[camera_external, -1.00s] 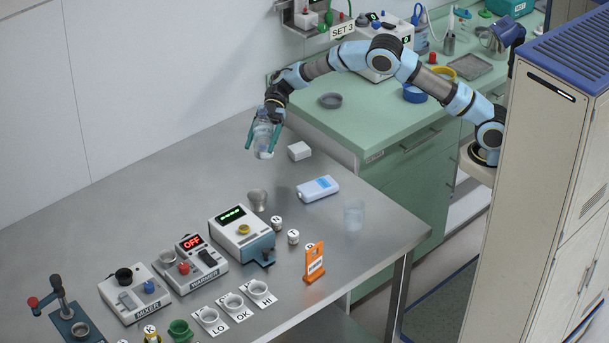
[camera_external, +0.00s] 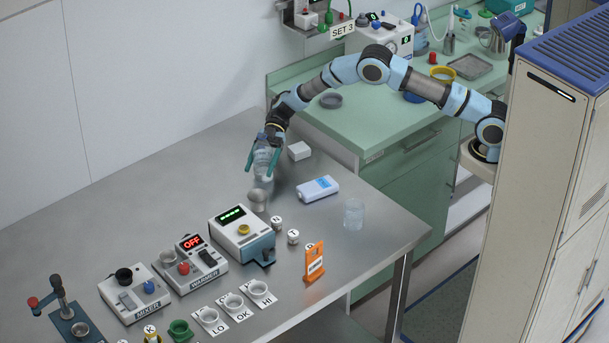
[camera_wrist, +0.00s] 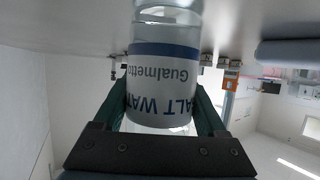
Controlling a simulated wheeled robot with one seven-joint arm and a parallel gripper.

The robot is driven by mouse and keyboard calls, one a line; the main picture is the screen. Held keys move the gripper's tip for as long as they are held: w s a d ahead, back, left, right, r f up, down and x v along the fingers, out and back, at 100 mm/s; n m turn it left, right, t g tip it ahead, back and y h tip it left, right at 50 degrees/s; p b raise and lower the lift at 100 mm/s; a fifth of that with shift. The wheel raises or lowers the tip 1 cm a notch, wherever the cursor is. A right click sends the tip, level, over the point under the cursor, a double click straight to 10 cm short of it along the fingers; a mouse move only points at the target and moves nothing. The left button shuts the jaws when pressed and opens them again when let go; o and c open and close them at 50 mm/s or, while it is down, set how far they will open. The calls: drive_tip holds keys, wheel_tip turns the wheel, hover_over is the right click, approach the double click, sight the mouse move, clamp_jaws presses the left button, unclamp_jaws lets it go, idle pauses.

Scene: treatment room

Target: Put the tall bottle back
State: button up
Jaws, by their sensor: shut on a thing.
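The tall bottle is a clear bottle (camera_external: 263,160) with a white and blue label. In the wrist view the bottle (camera_wrist: 163,70) shows a label that reads in part "ALT WAT", upside down in the picture. My gripper (camera_external: 264,168) is shut on the bottle, with a green finger on each side of it. The bottle is close to upright near the back of the steel table (camera_external: 180,190). I cannot tell for sure whether its base touches the tabletop.
A grey metal cup (camera_external: 257,200) stands just in front of the bottle. A white box (camera_external: 299,151), a blue-and-white device (camera_external: 318,188) and a clear beaker (camera_external: 353,214) are to the right. Machines, including the warmer (camera_external: 195,262), fill the front. The table's back left is clear.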

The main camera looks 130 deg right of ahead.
drive_tip(key=shift+f, duration=0.1)
drive_tip(key=o, duration=1.5)
drive_tip(key=shift+o, duration=0.2)
drive_tip(key=shift+r, duration=0.2)
drive_tip(key=b+v, duration=0.2)
drive_tip(key=v, duration=1)
drive_tip(key=shift+b, duration=0.3)
